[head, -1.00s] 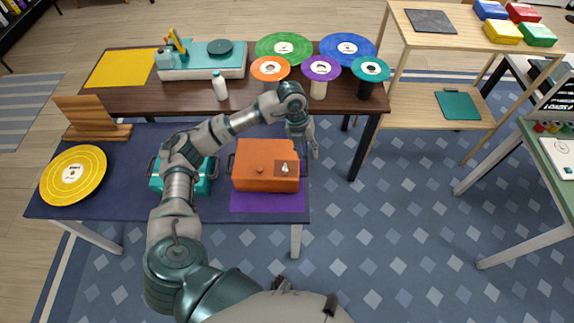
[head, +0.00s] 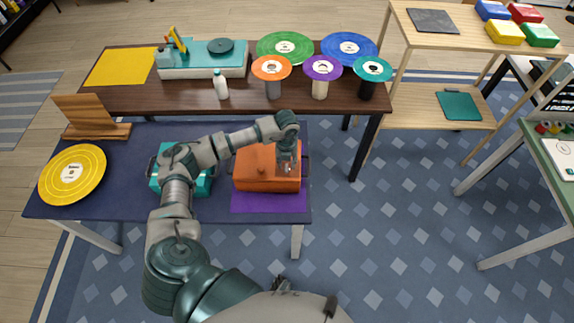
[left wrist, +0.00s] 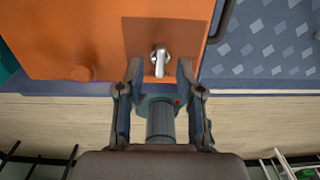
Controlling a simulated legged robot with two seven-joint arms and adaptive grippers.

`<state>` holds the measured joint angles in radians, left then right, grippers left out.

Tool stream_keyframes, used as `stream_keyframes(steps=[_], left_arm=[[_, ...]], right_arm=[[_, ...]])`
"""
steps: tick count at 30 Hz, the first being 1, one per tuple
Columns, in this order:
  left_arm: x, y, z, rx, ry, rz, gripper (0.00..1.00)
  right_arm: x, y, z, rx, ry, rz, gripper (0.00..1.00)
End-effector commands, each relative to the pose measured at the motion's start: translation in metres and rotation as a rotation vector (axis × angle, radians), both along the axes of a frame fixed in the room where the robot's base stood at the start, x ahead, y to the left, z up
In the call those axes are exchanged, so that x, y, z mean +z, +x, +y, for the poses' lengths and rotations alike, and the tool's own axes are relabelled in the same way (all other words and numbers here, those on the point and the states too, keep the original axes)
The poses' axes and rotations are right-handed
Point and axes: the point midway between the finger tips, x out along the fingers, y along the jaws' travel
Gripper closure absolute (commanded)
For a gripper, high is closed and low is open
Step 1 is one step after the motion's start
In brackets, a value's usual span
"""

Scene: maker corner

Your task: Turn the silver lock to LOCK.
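The silver lock (left wrist: 160,58) is a small lever on a round hub, set on a brown panel (left wrist: 139,33) on the lid of an orange box (left wrist: 65,38). In the left wrist view the lever points down the picture, toward the gripper. I cannot read any LOCK mark. My left gripper (left wrist: 160,72) is open and empty, one finger on each side of the lever's end; I cannot tell whether they touch it. In the head view the left gripper (head: 287,168) is over the right part of the orange box (head: 255,180) and hides the lock. My right gripper is not in view.
The orange box stands on a purple mat (head: 262,204) on a dark blue table (head: 120,203). A teal box (head: 203,185) is beside it, partly behind my arm. A yellow disc (head: 85,188) lies at left. A brown table (head: 135,97) with discs and a white bottle (head: 220,85) stands behind.

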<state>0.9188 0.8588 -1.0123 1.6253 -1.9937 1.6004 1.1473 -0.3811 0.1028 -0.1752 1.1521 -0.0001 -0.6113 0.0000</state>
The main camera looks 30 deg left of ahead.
Motion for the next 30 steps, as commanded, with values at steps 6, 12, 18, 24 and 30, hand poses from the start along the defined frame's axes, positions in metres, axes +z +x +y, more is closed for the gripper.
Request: stream_keyframes(steps=[6,12,18,24,30], left_arm=[[-0.018,0.0,-0.001,0.0,0.001,0.0,0.64],[-0.018,0.0,-0.003,-0.001,0.003,-0.001,0.64],[-0.019,0.0,-0.001,-0.001,0.001,0.0,0.94],[-0.019,0.0,0.0,-0.001,0.0,0.0,1.0],[-0.019,0.0,0.0,-0.017,0.002,0.001,1.0]], right_arm=[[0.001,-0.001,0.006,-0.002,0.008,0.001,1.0],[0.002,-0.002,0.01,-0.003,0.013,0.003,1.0],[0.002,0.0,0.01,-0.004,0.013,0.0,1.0],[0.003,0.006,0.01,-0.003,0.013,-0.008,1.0],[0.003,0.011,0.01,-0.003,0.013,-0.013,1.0]])
